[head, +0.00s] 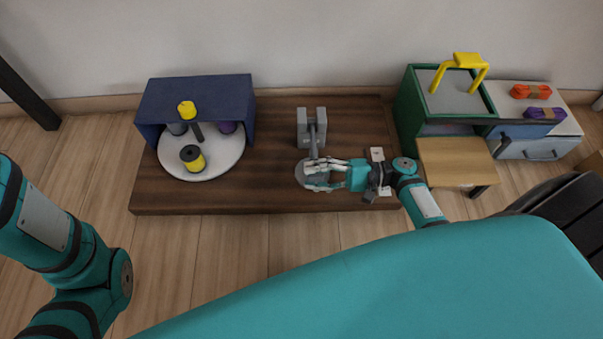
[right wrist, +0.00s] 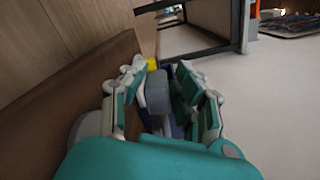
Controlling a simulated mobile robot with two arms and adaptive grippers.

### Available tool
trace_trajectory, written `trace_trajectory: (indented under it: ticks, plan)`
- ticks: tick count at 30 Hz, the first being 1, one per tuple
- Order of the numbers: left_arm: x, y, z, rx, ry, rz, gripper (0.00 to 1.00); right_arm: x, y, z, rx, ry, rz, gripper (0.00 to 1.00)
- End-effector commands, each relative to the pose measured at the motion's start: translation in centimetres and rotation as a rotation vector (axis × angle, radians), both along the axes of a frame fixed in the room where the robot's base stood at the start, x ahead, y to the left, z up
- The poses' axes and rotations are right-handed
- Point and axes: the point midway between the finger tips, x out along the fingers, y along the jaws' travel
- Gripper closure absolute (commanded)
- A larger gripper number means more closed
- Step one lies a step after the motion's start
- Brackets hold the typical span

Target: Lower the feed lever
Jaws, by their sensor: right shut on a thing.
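The feed lever (head: 313,144) is a grey arm on a grey upright bracket (head: 303,128) near the middle of the dark wooden board. My right gripper (head: 315,175) comes in from the right and is shut on the lever's near end, above a round grey base (head: 301,174). In the right wrist view, a grey piece (right wrist: 157,92) sits between the fingers of my right gripper (right wrist: 160,98). The fingers hide part of the lever's end. My left arm shows at the left of the head view, but its gripper is not in view.
A dark blue housing (head: 200,88) with a white turntable (head: 215,163) and several spools stands at the board's left. A green bin (head: 406,103) with a yellow handle, a small wooden table (head: 455,160) and a white drawer unit with orange and purple cords are at the right.

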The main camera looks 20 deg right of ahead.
Motion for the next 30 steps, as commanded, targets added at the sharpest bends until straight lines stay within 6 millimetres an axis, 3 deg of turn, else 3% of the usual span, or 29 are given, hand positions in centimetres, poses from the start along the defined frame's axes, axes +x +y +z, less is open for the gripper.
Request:
trace_trajectory:
  ticks: [1, 7, 24, 25, 27, 30]
  plan:
    - [0.0, 0.0, -0.5, 0.000, 0.000, 0.000, 0.24, -0.2, -0.2, -1.0, -0.001, 0.014, -0.002, 1.00]
    - [0.0, 0.0, -0.9, 0.000, 0.000, 0.000, 0.24, -0.2, -0.2, -2.2, -0.001, 0.015, -0.003, 1.00]
    - [0.0, 0.0, -1.0, 0.000, -0.001, -0.001, 0.24, -0.2, -0.3, -2.6, -0.003, 0.013, -0.006, 1.00]
    - [0.0, 0.0, -1.0, 0.000, -0.001, -0.001, 0.24, -0.2, -0.3, -2.6, -0.003, 0.013, -0.006, 0.66]
    - [0.0, 0.0, -1.0, 0.000, -0.001, -0.001, 0.24, -0.2, -0.3, -2.6, -0.004, 0.012, -0.006, 0.57]
    - [0.0, 0.0, -1.0, 0.000, 0.000, -0.001, 0.24, -0.2, -0.3, -2.5, -0.003, 0.009, -0.004, 0.56]
